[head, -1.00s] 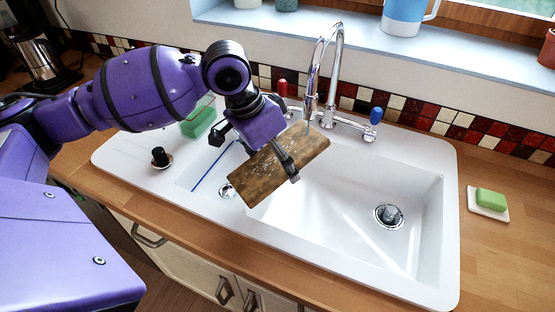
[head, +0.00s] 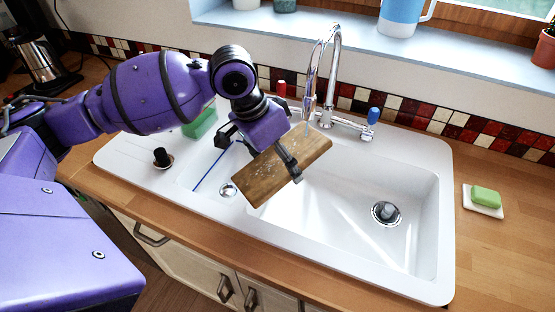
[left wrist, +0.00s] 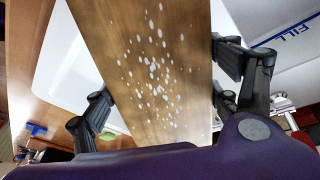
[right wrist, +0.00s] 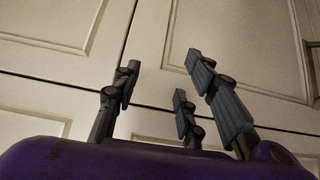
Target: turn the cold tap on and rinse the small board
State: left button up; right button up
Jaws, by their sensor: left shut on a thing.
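The small wooden board (head: 270,180) is held tilted over the left part of the large sink basin, below the chrome spout (head: 322,60). My left gripper (head: 275,157) is shut on it, with a finger across its upper face. In the left wrist view the board (left wrist: 155,30) fills the middle between the fingers and bears many pale spots. A thin bluish streak, perhaps water, shows between the spout and the board. The cold tap has a blue-topped handle (head: 374,115) right of the spout. My right gripper (right wrist: 158,85) is open and empty, facing pale cabinet doors.
The white sink (head: 420,285) has a large basin with a drain (head: 386,212). The red-topped tap (head: 281,90) is behind my left gripper. Green soap (head: 486,196) sits on a dish at the right.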

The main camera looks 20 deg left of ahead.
pick_arm(q)
jog(key=shift+a+r, duration=0.1)
jog(key=shift+a, duration=0.35)
pick_arm(e)
jog(key=shift+w+d+r, duration=0.1)
jog(key=shift+w+r, duration=0.3)
jog(key=shift+r, duration=0.1)
pick_arm(q)
jog(key=shift+d+p, duration=0.15)
jog(key=shift+p, duration=0.15)
pick_arm(e)
jog(key=shift+r, duration=0.1)
pick_arm(q)
jog(key=shift+d, duration=0.5)
pick_arm(e)
jog(key=shift+w+a+r, duration=0.2)
jog(key=shift+w+r, duration=0.35)
